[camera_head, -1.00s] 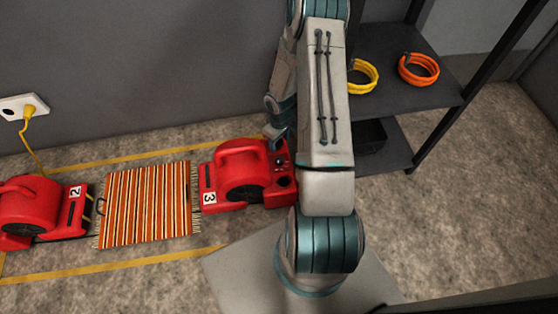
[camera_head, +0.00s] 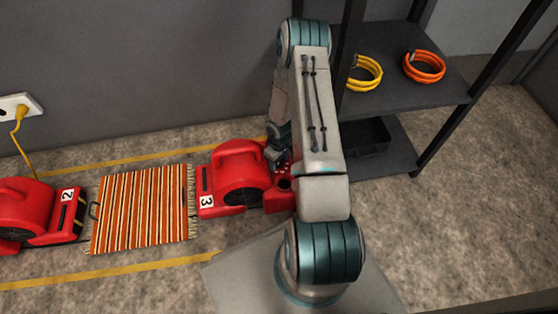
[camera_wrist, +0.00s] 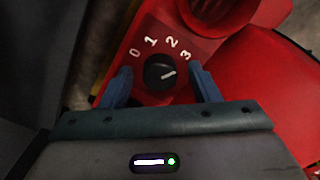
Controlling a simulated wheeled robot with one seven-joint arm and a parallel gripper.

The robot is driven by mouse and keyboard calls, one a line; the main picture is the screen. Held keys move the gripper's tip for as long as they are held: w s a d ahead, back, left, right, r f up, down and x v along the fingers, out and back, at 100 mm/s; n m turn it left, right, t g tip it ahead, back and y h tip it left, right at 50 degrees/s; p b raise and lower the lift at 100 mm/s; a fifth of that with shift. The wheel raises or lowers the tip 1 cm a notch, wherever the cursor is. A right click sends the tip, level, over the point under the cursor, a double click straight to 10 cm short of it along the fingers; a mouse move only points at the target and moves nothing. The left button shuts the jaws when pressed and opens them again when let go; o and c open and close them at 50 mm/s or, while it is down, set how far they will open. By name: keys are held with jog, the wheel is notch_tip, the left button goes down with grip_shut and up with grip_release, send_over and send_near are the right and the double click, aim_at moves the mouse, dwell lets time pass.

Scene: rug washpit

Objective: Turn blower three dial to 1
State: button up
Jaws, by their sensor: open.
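Blower three (camera_head: 233,180) is the red blower labelled 3, on the floor left of my arm. Its black dial (camera_wrist: 160,71) shows in the wrist view on a red panel with the marks 0, 1, 2 and 3. The dial's white pointer is turned to the right, nearest the 3. My gripper (camera_wrist: 161,84) is open, with one blue finger on each side of the dial and visible gaps between them and the knob. In the head view my gripper (camera_head: 276,152) is over the blower's control end, and my arm hides part of it.
A striped rug (camera_head: 143,210) lies left of blower three, with blower two (camera_head: 35,212) beyond it. A dark shelf (camera_head: 405,85) with a yellow coil (camera_head: 366,73) and an orange coil (camera_head: 424,66) stands right of my arm. The wall is behind.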

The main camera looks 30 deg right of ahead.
jog(key=c, duration=1)
jog(key=n+p, duration=0.1)
jog(key=n, duration=0.3)
jog(key=shift+r+p, duration=0.15)
jog(key=shift+p, duration=0.25)
jog(key=n+p, duration=0.1)
jog(key=n, duration=0.2)
jog(key=shift+n, duration=0.3)
jog(key=n+p, duration=0.1)
jog(key=n, duration=0.3)
jog(key=shift+p, duration=0.35)
jog(key=shift+n+p, duration=0.55)
jog(key=shift+n, duration=1.45)
